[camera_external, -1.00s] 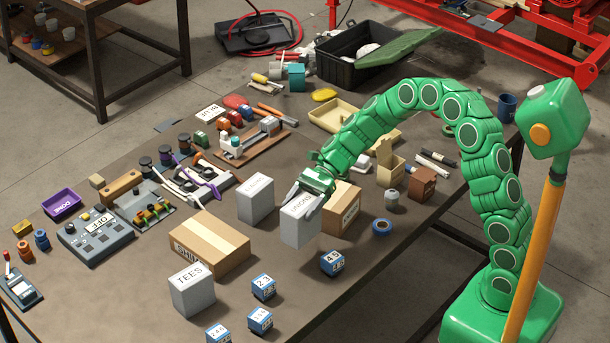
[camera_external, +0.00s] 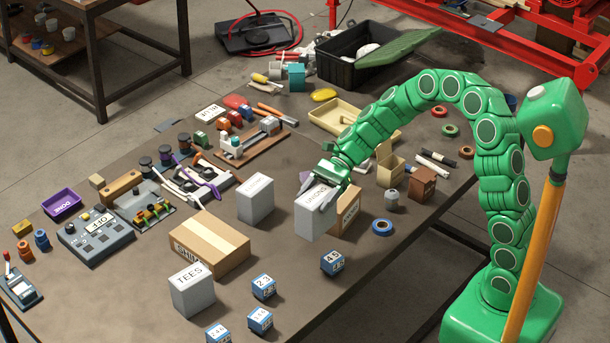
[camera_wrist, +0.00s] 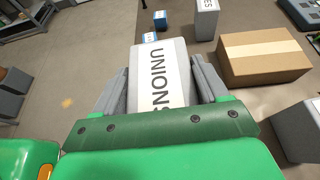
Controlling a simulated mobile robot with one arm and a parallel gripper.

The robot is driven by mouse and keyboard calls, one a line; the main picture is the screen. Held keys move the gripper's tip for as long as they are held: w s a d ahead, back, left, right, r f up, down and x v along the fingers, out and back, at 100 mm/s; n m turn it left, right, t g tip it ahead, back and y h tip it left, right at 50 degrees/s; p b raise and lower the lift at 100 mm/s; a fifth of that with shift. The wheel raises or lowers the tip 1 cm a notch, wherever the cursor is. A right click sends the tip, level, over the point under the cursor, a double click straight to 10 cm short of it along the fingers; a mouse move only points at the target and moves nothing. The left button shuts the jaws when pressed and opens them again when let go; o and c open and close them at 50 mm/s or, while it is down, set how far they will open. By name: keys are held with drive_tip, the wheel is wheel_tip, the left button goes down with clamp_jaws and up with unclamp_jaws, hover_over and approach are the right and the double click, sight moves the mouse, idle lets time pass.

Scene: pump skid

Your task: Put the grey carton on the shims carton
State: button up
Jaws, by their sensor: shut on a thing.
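My gripper (camera_external: 326,192) is shut on a grey carton marked UNIONS (camera_external: 315,222). The UNIONS carton (camera_wrist: 160,70) lies between the two grey fingers in the wrist view. It looks held near or just above the table; any gap beneath it is hard to tell. The brown shims carton (camera_external: 209,246), with a tape strip on top, lies to the left on the table. It also shows at the right in the wrist view (camera_wrist: 263,58). Two more grey cartons stand on the table: one behind the shims carton (camera_external: 256,200) and one marked TEES in front of it (camera_external: 192,291).
Another brown carton (camera_external: 349,215) stands just behind the held one. Small blue numbered boxes (camera_external: 332,263) lie at the front of the table. A blue tape roll (camera_external: 382,227) is to the right. The table between the held carton and the shims carton is mostly clear.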

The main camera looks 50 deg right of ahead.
drive_tip(key=w+a+r, duration=0.3)
drive_tip(key=w+a, duration=0.3)
drive_tip(key=w, duration=0.1)
drive_tip(key=w+a+r, duration=0.4)
drive_tip(key=w+a, duration=0.2)
drive_tip(key=w+a+f, duration=0.5)
drive_tip(key=w+f, duration=0.4)
drive_tip(key=w, duration=0.3)
drive_tip(key=shift+w+a+f, duration=0.15)
drive_tip(key=shift+w+f, duration=0.05)
drive_tip(key=shift+f, duration=0.05)
drive_tip(key=shift+w+a+f, duration=0.1)
drive_tip(key=shift+w+f, duration=0.05)
drive_tip(key=shift+f, duration=0.85)
drive_tip(key=shift+w+a+f, duration=0.1)
drive_tip(key=shift+w+f, duration=0.05)
drive_tip(key=shift+f, duration=0.8)
